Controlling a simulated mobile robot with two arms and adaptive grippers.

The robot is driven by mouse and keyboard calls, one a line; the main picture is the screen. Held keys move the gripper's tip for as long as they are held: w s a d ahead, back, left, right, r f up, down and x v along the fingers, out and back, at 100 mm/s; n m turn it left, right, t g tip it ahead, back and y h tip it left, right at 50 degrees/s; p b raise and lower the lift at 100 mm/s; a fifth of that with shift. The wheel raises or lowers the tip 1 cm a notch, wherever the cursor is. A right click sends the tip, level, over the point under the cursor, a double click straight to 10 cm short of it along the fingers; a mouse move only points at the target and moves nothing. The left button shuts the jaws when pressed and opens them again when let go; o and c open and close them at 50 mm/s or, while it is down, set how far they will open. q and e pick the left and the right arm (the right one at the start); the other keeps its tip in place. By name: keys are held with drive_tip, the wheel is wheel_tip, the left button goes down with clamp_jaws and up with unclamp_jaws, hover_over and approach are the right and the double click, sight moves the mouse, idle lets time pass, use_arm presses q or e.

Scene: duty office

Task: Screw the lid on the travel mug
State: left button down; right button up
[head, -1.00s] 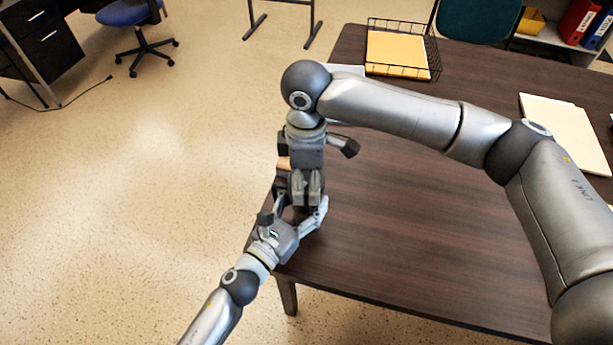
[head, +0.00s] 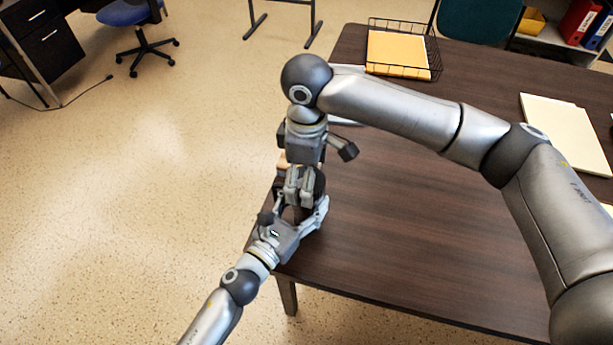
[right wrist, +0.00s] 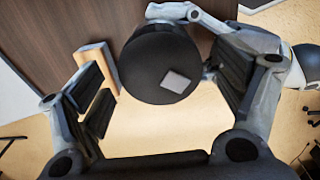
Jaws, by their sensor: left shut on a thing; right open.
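In the right wrist view the round black lid (right wrist: 155,55) with a small pale patch shows from above. It covers the travel mug, whose body I cannot make out there; how tightly the lid sits I cannot tell. My right gripper (right wrist: 165,95) is open, its fingers on either side of the lid with gaps. In the head view my right gripper (head: 302,186) is above my left gripper (head: 300,212) at the table's near left corner. My left gripper is shut around the mug, which is mostly hidden by the two grippers.
The dark wooden table (head: 430,230) is clear in its middle and front. A wooden block-like thing (right wrist: 96,72) stands close to the right gripper's fingers. A wire tray (head: 402,72) with yellow folders and a cream folder (head: 566,132) lie farther back.

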use_arm(q)
drive_tip(key=shift+r, duration=0.1)
use_arm(e)
wheel_tip(320, 180, up, 11)
idle(0.3)
use_arm(q)
drive_tip(key=shift+c, duration=1.9)
unclamp_jaws()
drive_tip(key=shift+s+a, duration=0.4)
drive_tip(key=shift+s, duration=0.1)
drive_tip(key=v, duration=1)
drive_tip(key=shift+s+a, duration=0.2)
drive_tip(key=shift+s, duration=0.15)
